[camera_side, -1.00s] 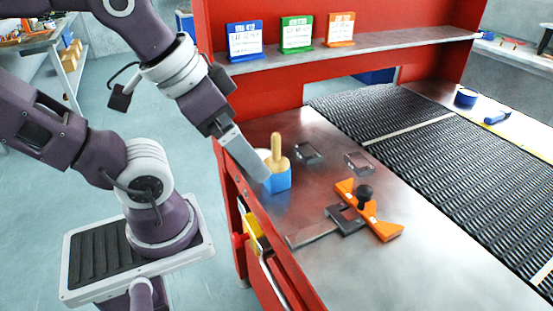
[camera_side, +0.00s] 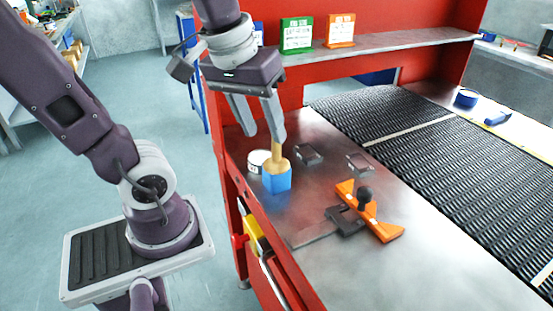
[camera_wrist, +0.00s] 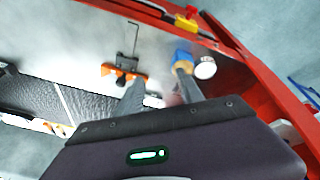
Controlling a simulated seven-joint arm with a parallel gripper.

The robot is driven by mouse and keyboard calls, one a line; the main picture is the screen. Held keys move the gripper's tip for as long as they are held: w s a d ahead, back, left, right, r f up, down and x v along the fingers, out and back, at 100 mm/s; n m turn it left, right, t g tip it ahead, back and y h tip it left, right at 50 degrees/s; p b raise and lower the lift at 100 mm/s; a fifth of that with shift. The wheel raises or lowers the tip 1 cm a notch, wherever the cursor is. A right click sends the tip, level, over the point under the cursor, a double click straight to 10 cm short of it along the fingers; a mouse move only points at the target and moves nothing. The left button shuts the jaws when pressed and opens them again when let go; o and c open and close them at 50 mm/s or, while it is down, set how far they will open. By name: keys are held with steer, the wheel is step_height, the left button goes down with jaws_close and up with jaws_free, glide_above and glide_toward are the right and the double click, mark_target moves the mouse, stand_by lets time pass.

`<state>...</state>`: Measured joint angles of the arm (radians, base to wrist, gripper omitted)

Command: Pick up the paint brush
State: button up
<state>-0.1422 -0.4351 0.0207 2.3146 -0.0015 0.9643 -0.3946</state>
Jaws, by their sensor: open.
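The paint brush (camera_side: 277,181) stands upright on the metal bench, its blue end down and its wooden handle up. It also shows in the wrist view (camera_wrist: 182,54), beyond the tip of the right finger. My gripper (camera_side: 263,135) is open and empty, above the brush and slightly to its left in the side view, fingers pointing down. The right fingertip overlaps the top of the handle in the side view, hiding part of it; I cannot tell whether they touch.
A small white round container (camera_side: 258,160) stands close behind the brush. Two small metal blocks (camera_side: 308,154) lie to the right. An orange tool with a black knob (camera_side: 387,231) and a dark clamp-like tool (camera_side: 344,221) lie nearer the front. A red shelf frame (camera_side: 380,22) rises behind.

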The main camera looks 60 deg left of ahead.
mark_target(276, 164)
steer(key=w+a+f+n+g, duration=0.1)
steer(key=w+a+n, duration=0.1)
steer(key=n, duration=0.1)
steer(key=w+a+f+n+g, duration=0.1)
steer(key=w+a+n, duration=0.1)
steer(key=a+n, duration=0.1)
steer(key=w+a+f+n+g, duration=0.1)
steer(key=w+a+f+n, duration=0.1)
steer(key=a+n, duration=0.1)
steer(key=shift+w+f+n, duration=0.1)
steer(key=shift+w+n, duration=0.25)
steer(key=shift+n, duration=0.05)
step_height(276, 164, down, 7)
steer(key=shift+r, duration=0.1)
jaws_close()
